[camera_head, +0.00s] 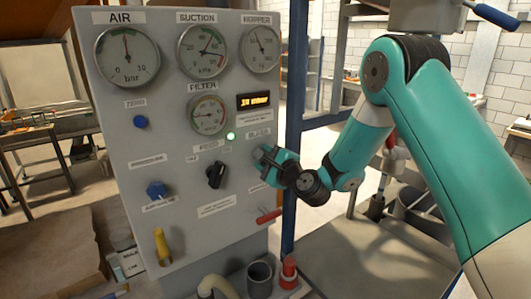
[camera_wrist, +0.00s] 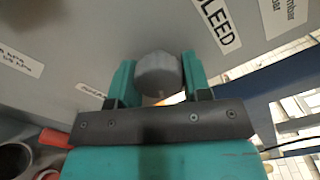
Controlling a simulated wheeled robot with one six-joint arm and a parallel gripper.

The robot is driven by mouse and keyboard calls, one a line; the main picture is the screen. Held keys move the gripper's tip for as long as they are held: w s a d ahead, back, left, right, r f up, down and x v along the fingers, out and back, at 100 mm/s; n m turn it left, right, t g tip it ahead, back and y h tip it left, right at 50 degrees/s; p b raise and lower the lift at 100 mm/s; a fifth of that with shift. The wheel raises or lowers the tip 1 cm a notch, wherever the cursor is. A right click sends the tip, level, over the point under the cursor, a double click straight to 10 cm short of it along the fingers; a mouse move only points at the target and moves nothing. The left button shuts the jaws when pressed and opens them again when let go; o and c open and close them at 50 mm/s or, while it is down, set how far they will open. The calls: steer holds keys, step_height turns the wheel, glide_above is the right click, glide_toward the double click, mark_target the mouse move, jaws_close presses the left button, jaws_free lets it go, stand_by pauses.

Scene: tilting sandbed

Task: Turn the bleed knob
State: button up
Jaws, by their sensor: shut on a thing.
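The bleed knob (camera_wrist: 158,72) is grey and rounded and sits on the panel beside the BLEED label (camera_wrist: 217,24) in the wrist view. My gripper (camera_wrist: 157,80) has its teal fingers on either side of the knob, shut on it. In the head view my gripper (camera_head: 268,158) is at the right part of the grey control panel (camera_head: 165,100), below the BLEED label. There the fingers mostly hide the knob.
A blue post (camera_head: 295,110) stands right behind the panel's edge.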

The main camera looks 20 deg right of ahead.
steer(key=shift+m+p, duration=0.85)
steer(key=shift+m, duration=0.85)
steer(key=shift+f+m, duration=0.1)
steer(key=shift+m, duration=0.2)
steer(key=o, duration=0.9)
steer(key=shift+s, duration=0.1)
